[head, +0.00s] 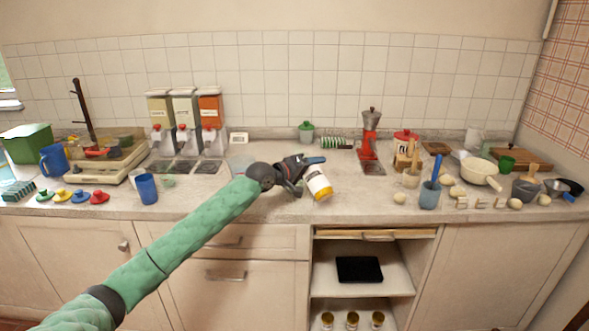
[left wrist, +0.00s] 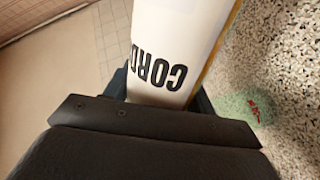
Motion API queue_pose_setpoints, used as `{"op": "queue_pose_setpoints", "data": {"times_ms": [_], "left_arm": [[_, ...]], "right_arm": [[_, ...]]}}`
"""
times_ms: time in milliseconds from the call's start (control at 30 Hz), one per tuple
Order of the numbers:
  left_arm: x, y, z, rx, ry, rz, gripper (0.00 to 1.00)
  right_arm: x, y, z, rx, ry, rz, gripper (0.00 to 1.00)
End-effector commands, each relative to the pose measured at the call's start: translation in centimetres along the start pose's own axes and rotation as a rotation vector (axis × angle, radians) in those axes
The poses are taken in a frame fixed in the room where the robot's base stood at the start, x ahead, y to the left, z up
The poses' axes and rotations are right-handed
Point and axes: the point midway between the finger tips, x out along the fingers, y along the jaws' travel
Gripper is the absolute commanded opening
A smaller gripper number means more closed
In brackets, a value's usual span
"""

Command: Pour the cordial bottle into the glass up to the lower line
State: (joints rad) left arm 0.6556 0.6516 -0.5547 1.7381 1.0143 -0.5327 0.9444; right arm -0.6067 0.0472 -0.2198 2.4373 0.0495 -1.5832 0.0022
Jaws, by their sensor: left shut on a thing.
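The cordial bottle (head: 318,185) is white with a yellow-orange band and is held tilted above the counter. My left gripper (head: 298,174) is shut on it. In the left wrist view the bottle (left wrist: 178,50) fills the top middle between the jaws, with black letters "CORD" showing. A greenish see-through glass (left wrist: 243,108) with a red mark stands on the counter to the right in that view, apart from the bottle. In the head view a small greenish glass (head: 168,181) stands beside a blue cup; I cannot tell whether it is the same one. My right gripper is out of view.
Three dispensers (head: 184,120) stand at the back left. A red moka pot (head: 370,135) stands right of centre. Bowls, a pan (head: 480,172) and mugs crowd the right. The front counter just right of the bottle is clear.

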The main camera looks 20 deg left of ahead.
Motion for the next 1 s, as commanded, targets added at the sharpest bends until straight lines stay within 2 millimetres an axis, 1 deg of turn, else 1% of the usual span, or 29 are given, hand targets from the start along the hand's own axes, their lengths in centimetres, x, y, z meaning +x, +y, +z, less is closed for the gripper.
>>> {"op": "queue_pose_setpoints", "data": {"times_ms": [33, 67, 100, 133, 233, 367, 400, 500, 667, 1000], "left_arm": [[0.1, -0.5, 0.3, -0.03, -0.003, 0.002, 0.16], [0.1, -0.7, 0.6, -0.048, -0.007, 0.002, 0.16], [-0.1, 0.1, 0.2, -0.073, -0.01, 0.004, 0.16], [-0.1, 0.4, 0.1, -0.089, -0.012, 0.005, 0.16], [-0.2, 0.5, 0.3, -0.142, -0.022, 0.005, 0.16], [-0.1, 0.5, 0.4, -0.195, -0.031, 0.004, 0.16], [-0.2, 0.7, 0.3, -0.208, -0.034, 0.003, 0.16], [-0.2, 0.7, 0.3, -0.235, -0.039, 0.003, 0.16], [-0.2, 0.7, 0.6, -0.265, -0.045, 0.003, 0.16], [-0.2, 0.7, 0.7, -0.31, -0.053, 0.004, 0.16]], "right_arm": [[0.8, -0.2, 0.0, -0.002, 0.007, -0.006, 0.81], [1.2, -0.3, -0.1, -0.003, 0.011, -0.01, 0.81], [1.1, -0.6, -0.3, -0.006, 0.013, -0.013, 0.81], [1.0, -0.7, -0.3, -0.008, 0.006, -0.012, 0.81], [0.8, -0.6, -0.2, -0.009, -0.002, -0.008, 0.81], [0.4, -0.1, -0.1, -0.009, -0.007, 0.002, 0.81], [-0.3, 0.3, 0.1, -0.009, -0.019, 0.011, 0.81], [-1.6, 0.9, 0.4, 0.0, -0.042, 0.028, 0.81], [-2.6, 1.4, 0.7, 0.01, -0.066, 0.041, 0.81], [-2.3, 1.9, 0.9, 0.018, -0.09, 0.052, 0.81]]}}
